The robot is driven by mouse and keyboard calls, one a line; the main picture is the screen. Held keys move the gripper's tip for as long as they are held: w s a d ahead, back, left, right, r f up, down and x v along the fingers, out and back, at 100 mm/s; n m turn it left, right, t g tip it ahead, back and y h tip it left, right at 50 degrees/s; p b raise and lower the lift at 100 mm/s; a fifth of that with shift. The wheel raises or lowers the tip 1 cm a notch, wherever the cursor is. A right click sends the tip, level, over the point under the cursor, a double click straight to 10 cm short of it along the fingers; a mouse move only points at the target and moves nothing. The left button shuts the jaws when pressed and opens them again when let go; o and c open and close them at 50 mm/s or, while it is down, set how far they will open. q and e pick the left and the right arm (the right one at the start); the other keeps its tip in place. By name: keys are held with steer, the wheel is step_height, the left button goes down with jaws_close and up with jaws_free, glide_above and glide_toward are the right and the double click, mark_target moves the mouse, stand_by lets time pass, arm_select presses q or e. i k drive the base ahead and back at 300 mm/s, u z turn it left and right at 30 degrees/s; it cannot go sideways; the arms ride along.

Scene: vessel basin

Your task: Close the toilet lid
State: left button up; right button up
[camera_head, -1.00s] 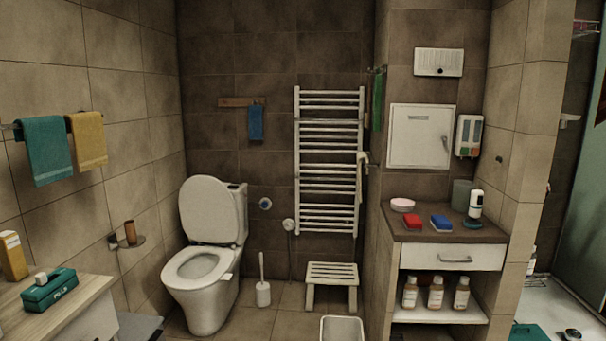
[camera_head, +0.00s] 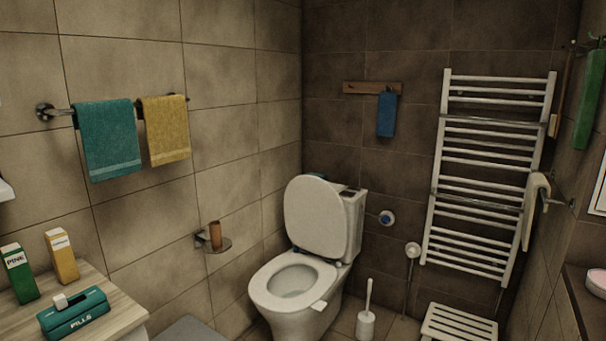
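The white toilet (camera_head: 290,305) stands against the back wall, near the corner with the left wall. Its lid (camera_head: 317,218) is up, leaning back against the cistern (camera_head: 354,225). The seat (camera_head: 292,285) is down on the bowl, and the bowl opening shows. A small white tab (camera_head: 318,306) sticks out at the right side of the seat. The lower part of the toilet is cut off by the bottom edge of the view. Neither of my grippers is in view.
A wooden counter (camera_head: 118,304) with a teal pill box (camera_head: 73,314) and two cartons stands at the lower left. A toilet brush (camera_head: 366,322) and white stool (camera_head: 458,326) stand right of the toilet. A towel radiator (camera_head: 482,175) hangs behind. A grey surface (camera_head: 190,331) lies left of the toilet.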

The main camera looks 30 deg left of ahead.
mark_target(316, 218)
steer(key=u, duration=0.4)
steer(key=i, duration=0.65)
steer(key=u, duration=0.3)
steer(key=i, duration=2.35)
steer(key=z, duration=1.1)
